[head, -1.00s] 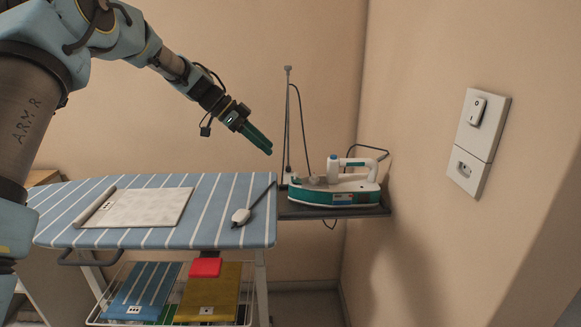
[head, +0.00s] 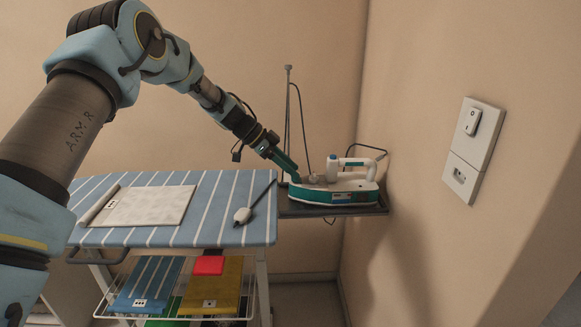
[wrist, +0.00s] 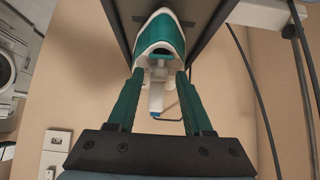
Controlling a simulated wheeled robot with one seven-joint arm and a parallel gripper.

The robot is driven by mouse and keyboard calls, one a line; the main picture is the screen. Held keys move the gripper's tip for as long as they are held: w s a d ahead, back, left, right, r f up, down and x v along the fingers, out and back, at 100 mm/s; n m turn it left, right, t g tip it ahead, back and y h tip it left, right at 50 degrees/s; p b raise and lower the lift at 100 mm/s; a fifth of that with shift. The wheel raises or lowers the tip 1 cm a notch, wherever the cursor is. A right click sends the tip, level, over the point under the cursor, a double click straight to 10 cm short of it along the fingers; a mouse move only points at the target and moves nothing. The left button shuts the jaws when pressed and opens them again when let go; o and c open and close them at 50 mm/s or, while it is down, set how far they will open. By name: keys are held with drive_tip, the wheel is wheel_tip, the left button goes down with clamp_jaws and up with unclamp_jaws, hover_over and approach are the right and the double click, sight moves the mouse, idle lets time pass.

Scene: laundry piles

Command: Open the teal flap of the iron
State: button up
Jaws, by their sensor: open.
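The iron (head: 343,186) is white with a teal band and an upright white handle, and it sits on the dark shelf at the right end of the ironing board. In the wrist view the iron (wrist: 159,48) lies ahead, its teal end at the top and its white handle below. I cannot single out the flap from the other teal parts. My gripper (head: 296,178) is open and empty, its teal fingers pointing down at the left end of the iron. In the wrist view the fingertips (wrist: 158,77) stand either side of the iron's middle; I cannot tell whether they touch it.
The dark shelf (head: 365,209) holds the iron, with the wall close on the right. A thin upright rod (head: 288,110) with a cord stands behind my fingers.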

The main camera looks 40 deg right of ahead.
sight(305, 182)
clamp_jaws()
idle(0.3)
drive_tip(key=shift+s+d+r, duration=0.1)
drive_tip(key=shift+s+d+r+t+y, duration=0.25)
drive_tip(key=shift+t+y, duration=0.2)
drive_tip(key=shift+y, duration=0.15)
drive_tip(key=shift+s+d+r+t+y, duration=0.15)
drive_tip(key=shift+d+t+y, duration=0.1)
drive_tip(key=shift+t+y, duration=0.3)
drive_tip(key=shift+s+d+r+t+y+p, duration=0.15)
drive_tip(key=shift+s+d+t+y+p, duration=0.1)
drive_tip(key=shift+t+y+p, duration=0.25)
drive_tip(key=shift+s+d+r+t+y+p, duration=0.15)
drive_tip(key=shift+d+t+y+p, duration=0.15)
drive_tip(key=shift+y+p, duration=0.25)
drive_tip(key=t+y+p, duration=0.1)
drive_tip(key=s+d+t+y+p, duration=0.1)
drive_tip(key=p, duration=0.1)
drive_tip(key=shift+d+f+y, duration=0.1)
drive_tip(key=shift+f+y, duration=0.05)
drive_tip(key=shift+y, duration=0.25)
drive_tip(key=shift+s+d+f+t+y+p, duration=0.2)
drive_tip(key=shift+d+t+y+p, duration=0.05)
drive_tip(key=shift+t+y+p, duration=0.25)
drive_tip(key=shift+s+d+f+t+y+p, duration=0.2)
drive_tip(key=shift+t+y+p, duration=0.2)
drive_tip(key=shift+y, duration=0.2)
drive_tip(key=shift+s, duration=0.1)
unclamp_jaws()
